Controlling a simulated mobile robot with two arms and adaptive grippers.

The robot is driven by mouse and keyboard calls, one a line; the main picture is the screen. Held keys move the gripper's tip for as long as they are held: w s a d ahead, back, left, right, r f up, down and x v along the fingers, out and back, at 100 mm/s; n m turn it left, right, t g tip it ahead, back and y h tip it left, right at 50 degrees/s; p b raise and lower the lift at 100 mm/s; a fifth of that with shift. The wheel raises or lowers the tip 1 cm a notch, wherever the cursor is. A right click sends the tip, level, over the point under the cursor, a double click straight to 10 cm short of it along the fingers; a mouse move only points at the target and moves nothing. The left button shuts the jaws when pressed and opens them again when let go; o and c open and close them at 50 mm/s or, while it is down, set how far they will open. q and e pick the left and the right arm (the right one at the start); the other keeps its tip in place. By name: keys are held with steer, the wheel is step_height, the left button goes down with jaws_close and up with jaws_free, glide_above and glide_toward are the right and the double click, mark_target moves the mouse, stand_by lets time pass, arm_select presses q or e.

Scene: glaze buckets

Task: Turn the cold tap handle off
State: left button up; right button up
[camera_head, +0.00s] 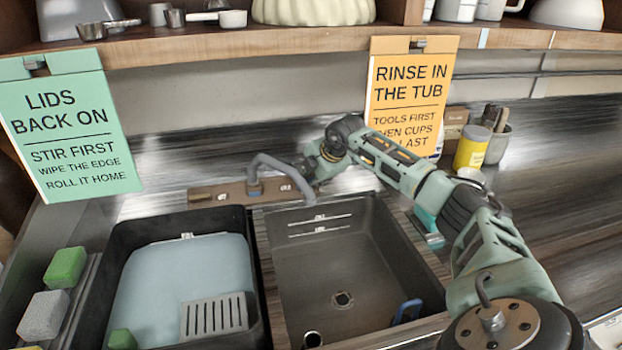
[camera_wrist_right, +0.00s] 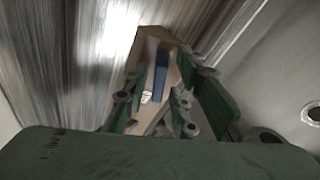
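The grey curved tap (camera_head: 275,165) stands on a wooden block (camera_head: 225,190) behind the sink (camera_head: 345,262). My right arm reaches in from the right, and its gripper (camera_head: 311,169) is at the right end of the block, hiding the handle there in the head view. In the right wrist view, a blue bar-like handle (camera_wrist_right: 161,76) lies ahead between the fingers of my right gripper (camera_wrist_right: 166,88). The fingers are apart, with gaps beside the handle; I cannot tell whether either touches it. My left gripper is not in view.
A black tub (camera_head: 100,275) with pale liquid and a slotted plate stands left of the sink. Green and grey sponges (camera_head: 43,315) lie at far left. A yellow jar (camera_head: 471,147) and a brush cup (camera_head: 498,143) stand behind my right arm. Signs hang from the shelf (camera_head: 250,42) above.

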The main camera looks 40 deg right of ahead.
jaws_close()
steer(key=shift+s+f+m+b, duration=0.1)
steer(key=shift+f+m+b, duration=0.2)
steer(key=shift+m+b, duration=0.7)
steer(key=shift+r+m+t+b, duration=0.15)
steer(key=shift+m+t+b, duration=0.25)
steer(key=shift+m, duration=0.4)
steer(key=shift+o, duration=1.1)
jaws_free()
